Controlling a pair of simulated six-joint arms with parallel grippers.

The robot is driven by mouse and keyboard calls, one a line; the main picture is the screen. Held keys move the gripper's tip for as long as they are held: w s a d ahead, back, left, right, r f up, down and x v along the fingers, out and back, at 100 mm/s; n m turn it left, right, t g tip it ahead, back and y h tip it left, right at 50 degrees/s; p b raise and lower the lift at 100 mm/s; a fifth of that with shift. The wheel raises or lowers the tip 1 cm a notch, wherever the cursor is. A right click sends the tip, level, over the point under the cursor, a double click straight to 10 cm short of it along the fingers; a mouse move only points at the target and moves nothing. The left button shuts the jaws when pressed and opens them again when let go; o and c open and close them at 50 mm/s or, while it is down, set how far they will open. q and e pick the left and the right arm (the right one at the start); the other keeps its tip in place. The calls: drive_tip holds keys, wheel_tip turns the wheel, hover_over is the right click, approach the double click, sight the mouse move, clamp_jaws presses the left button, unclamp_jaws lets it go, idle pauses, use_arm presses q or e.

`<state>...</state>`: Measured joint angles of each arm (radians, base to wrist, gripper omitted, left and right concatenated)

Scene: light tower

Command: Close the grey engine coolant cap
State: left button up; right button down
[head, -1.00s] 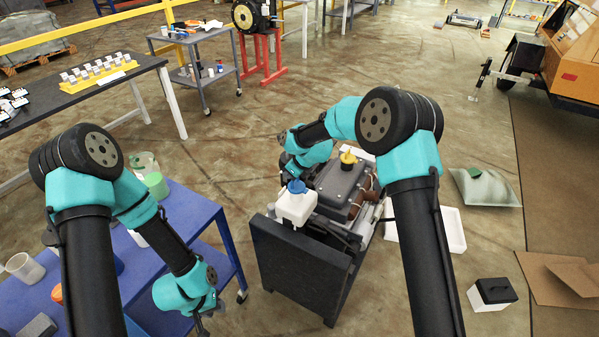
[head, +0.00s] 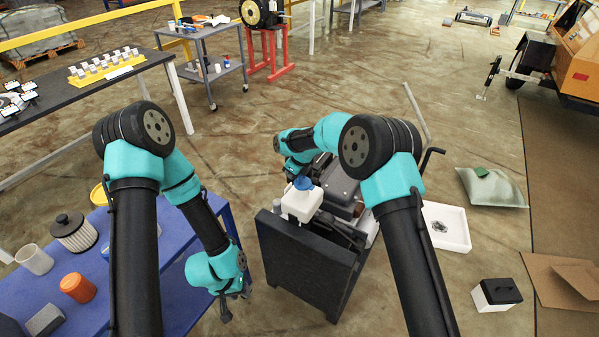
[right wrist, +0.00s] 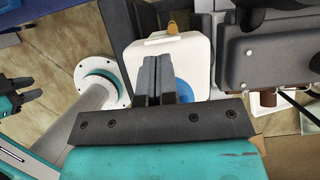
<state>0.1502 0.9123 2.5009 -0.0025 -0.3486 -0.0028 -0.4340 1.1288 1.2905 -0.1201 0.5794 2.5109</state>
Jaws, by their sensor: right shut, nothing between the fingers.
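The white coolant tank (head: 301,205) stands at the front left of the grey engine (head: 338,184), with a blue cap (head: 303,183) at its top. The cap looks tilted in the head view; whether it is seated I cannot tell. In the right wrist view the tank (right wrist: 200,65) lies under my right gripper (right wrist: 158,60), whose fingers are shut and empty. They hide part of the blue cap (right wrist: 184,90). My left gripper (head: 226,308) hangs beside the blue table, away from the tank; it shows at the left edge of the right wrist view, fingers apart and empty.
The blue table (head: 180,295) at left holds an orange jar (head: 78,288), a pleated filter (head: 74,232) and a white cup (head: 34,259). A dark panel (head: 305,262) stands before the engine. A white tray (head: 448,226) lies on the floor at right.

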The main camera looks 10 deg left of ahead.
idle(0.6)
drive_tip(key=w+a+r, duration=0.3)
drive_tip(key=a+r, duration=0.3)
drive_tip(key=r, duration=0.5)
drive_tip(key=shift+a, duration=0.3)
